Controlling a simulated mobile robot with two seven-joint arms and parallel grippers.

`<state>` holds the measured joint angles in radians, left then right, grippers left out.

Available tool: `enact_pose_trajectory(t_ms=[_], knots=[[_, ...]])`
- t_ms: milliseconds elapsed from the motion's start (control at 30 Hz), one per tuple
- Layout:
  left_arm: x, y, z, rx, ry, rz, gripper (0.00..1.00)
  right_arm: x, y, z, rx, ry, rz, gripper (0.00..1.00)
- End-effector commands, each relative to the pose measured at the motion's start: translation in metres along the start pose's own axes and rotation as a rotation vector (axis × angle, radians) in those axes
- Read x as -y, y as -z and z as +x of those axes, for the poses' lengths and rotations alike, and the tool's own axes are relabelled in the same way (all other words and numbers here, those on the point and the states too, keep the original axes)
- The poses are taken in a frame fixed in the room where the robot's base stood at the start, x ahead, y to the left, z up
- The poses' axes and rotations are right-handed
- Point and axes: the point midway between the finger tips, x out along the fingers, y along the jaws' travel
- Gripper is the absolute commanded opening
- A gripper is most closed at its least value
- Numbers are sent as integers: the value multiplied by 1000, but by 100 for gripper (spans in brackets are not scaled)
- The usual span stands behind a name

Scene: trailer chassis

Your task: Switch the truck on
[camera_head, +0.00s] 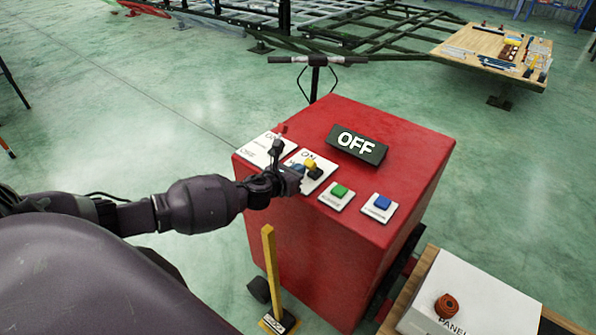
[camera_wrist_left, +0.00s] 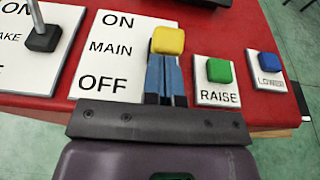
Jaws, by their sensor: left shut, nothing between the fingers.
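The red truck (camera_head: 340,120) stands in the middle of the head view. A dark sign on top (camera_head: 356,144) reads OFF. The main switch has a white plate (camera_wrist_left: 110,65) marked ON, MAIN, OFF and a yellow knob (camera_wrist_left: 168,40), which also shows in the head view (camera_head: 310,162). My left gripper (camera_wrist_left: 165,78) is shut and empty, its blue fingers together in front of the plate. The fingertips are at the near side of the yellow knob; I cannot tell whether they touch. They hide the lower part of the switch. My right gripper is out of view.
Left of the main plate is the brake lever (camera_wrist_left: 43,38) on its own plate. To the right are a green RAISE button (camera_wrist_left: 219,70) and a blue LOWER button (camera_wrist_left: 270,62). A yellow post (camera_head: 270,260) and a white panel box (camera_head: 470,295) stand near the truck.

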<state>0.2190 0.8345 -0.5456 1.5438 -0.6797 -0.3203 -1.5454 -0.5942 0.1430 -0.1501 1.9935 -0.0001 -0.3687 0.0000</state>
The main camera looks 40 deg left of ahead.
Motion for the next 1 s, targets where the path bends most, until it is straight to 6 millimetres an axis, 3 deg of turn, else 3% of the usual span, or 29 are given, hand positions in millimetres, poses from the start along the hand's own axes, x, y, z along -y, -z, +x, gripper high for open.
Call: enact_pose_trajectory(t_ms=[733,1000], knots=[[0,-11,4,1,0,0,0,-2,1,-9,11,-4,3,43],[0,-20,8,3,0,0,0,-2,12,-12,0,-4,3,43]])
